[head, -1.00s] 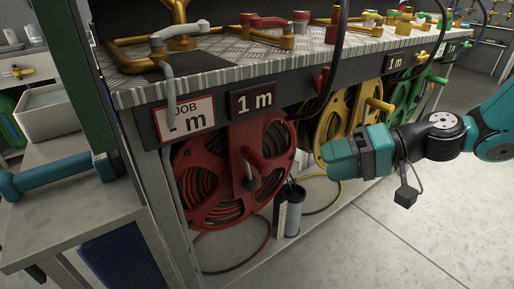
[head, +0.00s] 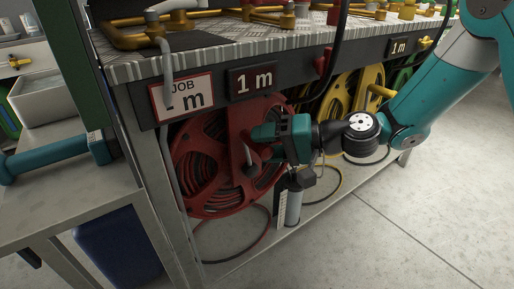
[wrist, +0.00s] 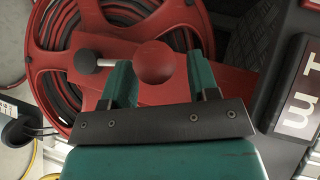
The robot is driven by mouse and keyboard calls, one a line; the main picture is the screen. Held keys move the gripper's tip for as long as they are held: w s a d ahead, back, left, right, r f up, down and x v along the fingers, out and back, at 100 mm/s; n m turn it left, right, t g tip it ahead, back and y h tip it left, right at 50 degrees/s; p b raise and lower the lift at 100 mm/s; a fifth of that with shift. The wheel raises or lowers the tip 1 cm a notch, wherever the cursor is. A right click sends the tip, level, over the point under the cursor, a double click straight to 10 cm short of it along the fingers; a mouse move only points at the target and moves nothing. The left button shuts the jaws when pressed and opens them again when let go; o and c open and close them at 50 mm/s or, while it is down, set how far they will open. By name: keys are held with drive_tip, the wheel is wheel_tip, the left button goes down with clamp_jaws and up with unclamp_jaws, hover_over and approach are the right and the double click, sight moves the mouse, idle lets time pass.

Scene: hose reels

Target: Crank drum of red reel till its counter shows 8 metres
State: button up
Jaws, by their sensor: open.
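The red reel (head: 196,205) hangs under the bench in the head view, and its spoked drum fills the left of the wrist view (wrist: 38,62). Its counter (head: 252,82) reads 1 m; part of this sign shows in the wrist view (wrist: 300,88). The job card (head: 182,97) ends in m, its digit hidden behind a grey bent lever. My gripper (head: 256,146) is open at the reel's front. In the wrist view, the round red crank knob (wrist: 155,61) sits between my two teal fingers (wrist: 160,78), with gaps visible beside it.
A yellow reel (head: 338,98) and a green reel (head: 401,80) stand farther right, partly behind my arm. A grey cylinder (head: 293,207) stands on the low shelf below my gripper. A teal bar (head: 48,165) is at left. The floor at right is clear.

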drive_tip(key=shift+x, duration=1.05)
clamp_jaws()
